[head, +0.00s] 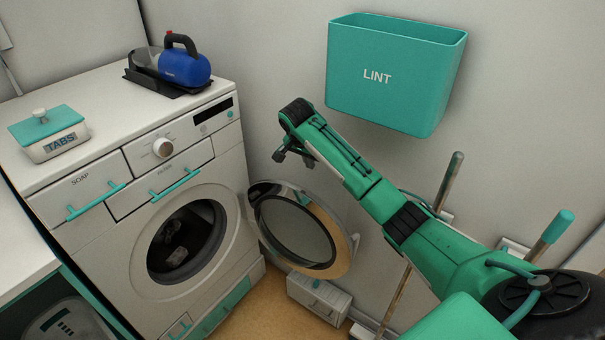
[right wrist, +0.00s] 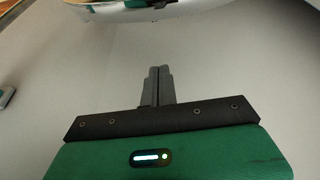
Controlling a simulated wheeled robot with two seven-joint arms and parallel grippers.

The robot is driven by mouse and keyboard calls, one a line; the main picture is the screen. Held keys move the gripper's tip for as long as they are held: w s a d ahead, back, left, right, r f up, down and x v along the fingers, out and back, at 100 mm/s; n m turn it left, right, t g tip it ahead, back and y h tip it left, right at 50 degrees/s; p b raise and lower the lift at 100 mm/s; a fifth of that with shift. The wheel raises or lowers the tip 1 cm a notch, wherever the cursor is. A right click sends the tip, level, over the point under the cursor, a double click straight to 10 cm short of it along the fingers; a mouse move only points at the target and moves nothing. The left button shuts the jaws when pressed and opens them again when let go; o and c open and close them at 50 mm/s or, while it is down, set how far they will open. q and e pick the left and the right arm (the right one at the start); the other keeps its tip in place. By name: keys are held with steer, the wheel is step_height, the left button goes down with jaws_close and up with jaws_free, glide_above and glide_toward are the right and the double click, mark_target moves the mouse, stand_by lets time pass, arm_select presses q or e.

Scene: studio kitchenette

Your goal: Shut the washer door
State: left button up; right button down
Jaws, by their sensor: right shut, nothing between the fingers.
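The white washer (head: 165,190) stands at the left. Its round door (head: 295,232) hangs wide open to the right of the drum opening (head: 187,243), with a glassy middle and a shiny rim. Something greyish lies inside the dark drum. My right gripper (head: 280,157) is near the wall, just above the open door's upper edge, and appears apart from it. In the right wrist view its fingers (right wrist: 158,85) are together with nothing between them. A curved shiny edge, likely the door's rim (right wrist: 145,12), crosses the top of that view. My left gripper is not in view.
A teal LINT bin (head: 395,75) is on the wall above my right arm. A blue handheld appliance (head: 182,65) and a TABS box (head: 50,135) sit on the washer. A small white box (head: 318,298) is under the door; poles (head: 395,295) lean right of it.

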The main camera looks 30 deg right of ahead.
steer(key=s+x, duration=0.1)
steer(key=x, duration=0.8)
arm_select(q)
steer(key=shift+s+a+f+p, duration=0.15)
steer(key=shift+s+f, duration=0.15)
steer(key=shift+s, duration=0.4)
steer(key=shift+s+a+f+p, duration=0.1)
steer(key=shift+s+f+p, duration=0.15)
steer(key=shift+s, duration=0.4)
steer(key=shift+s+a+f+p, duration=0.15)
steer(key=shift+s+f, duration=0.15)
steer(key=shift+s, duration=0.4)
arm_select(e)
steer(key=shift+s+a+f, duration=0.1)
steer(key=shift+s+a, duration=0.2)
steer(key=shift+a, duration=0.55)
steer(key=shift+s+a+f, duration=0.1)
steer(key=shift+s+a, duration=0.2)
steer(key=shift+a, duration=0.5)
steer(key=shift+r, duration=0.1)
